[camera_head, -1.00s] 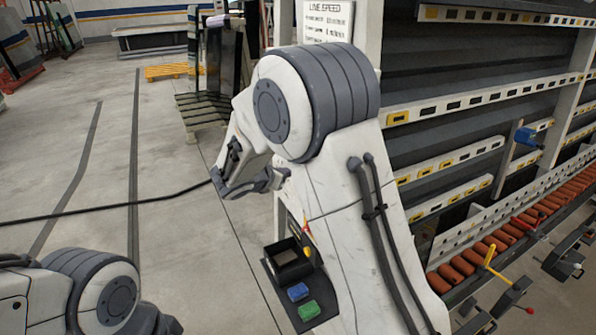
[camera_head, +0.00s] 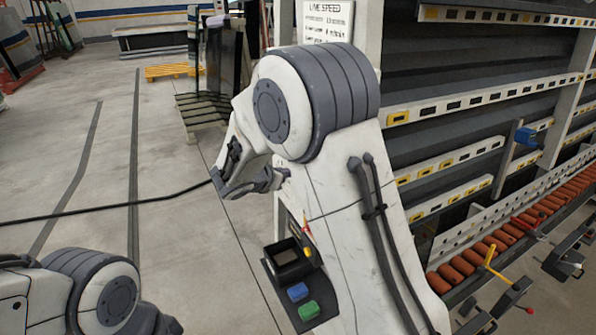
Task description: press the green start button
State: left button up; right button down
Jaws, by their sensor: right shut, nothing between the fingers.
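My right arm rises from the bottom right and bends over. Its gripper (camera_head: 270,179) is shut and empty, held in front of the white machine post, left of my arm. I cannot make out a green start button; my right arm covers much of the post. A dark panel edge (camera_head: 291,226) shows below the gripper, partly hidden by my arm. A green block (camera_head: 308,310) lies on a dark shelf, but it looks like a loose block rather than a button. My left arm shows at the bottom left, with its gripper out of view.
The dark shelf (camera_head: 275,287) also carries an open box (camera_head: 286,259) and a blue block (camera_head: 298,291). A sign (camera_head: 327,20) hangs on the post. The washer frame with orange rollers (camera_head: 480,255) fills the right. A black cable crosses the open floor (camera_head: 180,245) at left.

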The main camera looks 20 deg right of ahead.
dwell(0.4)
jog(key=shift+d, duration=0.45)
jog(key=shift+d+b, duration=0.5)
jog(key=shift+d, duration=0.05)
dwell(0.7)
jog(key=shift+a, duration=0.95)
jog(key=shift+a, duration=0.15)
